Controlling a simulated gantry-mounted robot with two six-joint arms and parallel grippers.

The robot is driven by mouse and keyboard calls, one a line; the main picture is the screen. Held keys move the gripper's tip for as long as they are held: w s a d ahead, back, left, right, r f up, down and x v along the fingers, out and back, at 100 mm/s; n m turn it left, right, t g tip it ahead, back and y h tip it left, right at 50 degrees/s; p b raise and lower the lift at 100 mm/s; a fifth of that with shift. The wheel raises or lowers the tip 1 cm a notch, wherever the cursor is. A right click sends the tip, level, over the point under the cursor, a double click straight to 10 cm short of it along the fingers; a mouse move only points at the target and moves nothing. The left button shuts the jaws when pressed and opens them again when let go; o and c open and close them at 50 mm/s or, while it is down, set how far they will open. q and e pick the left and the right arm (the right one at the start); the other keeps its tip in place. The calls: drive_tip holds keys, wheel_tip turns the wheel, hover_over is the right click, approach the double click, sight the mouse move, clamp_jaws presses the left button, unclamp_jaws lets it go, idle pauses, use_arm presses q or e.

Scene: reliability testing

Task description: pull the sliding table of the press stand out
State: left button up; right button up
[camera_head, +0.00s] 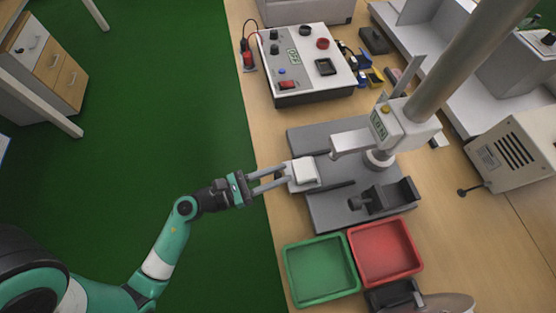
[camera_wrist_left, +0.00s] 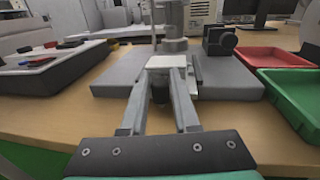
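The press stand has a grey base (camera_head: 335,205), a thick column (camera_head: 455,60) and a head with a small display (camera_head: 380,123). Its sliding table (camera_head: 305,175) is a small whitish block at the left front of the base; its pale top (camera_wrist_left: 167,62) also shows in the left wrist view. My left gripper (camera_head: 287,177) reaches in from the left at the sliding table's front. In the left wrist view its two fingers (camera_wrist_left: 164,85) stand apart, with a dark part under the block between them. I cannot tell whether the fingertips touch the block. My right gripper is not in view.
A green tray (camera_head: 320,294) and a red tray (camera_head: 412,270) sit in front of the base. A control box (camera_head: 310,80) stands behind it, and a vented unit (camera_head: 513,158) at the right. Green floor is free left of the wooden bench edge.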

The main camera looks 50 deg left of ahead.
use_arm(q)
drive_tip(key=o, duration=0.4)
drive_tip(key=shift+c, duration=0.2)
drive_tip(key=p+v, duration=0.1)
drive_tip(key=v, duration=1)
drive_tip(key=shift+s+p, duration=0.25)
drive_tip(key=shift+p, duration=0.05)
drive_tip(key=shift+a, duration=0.1)
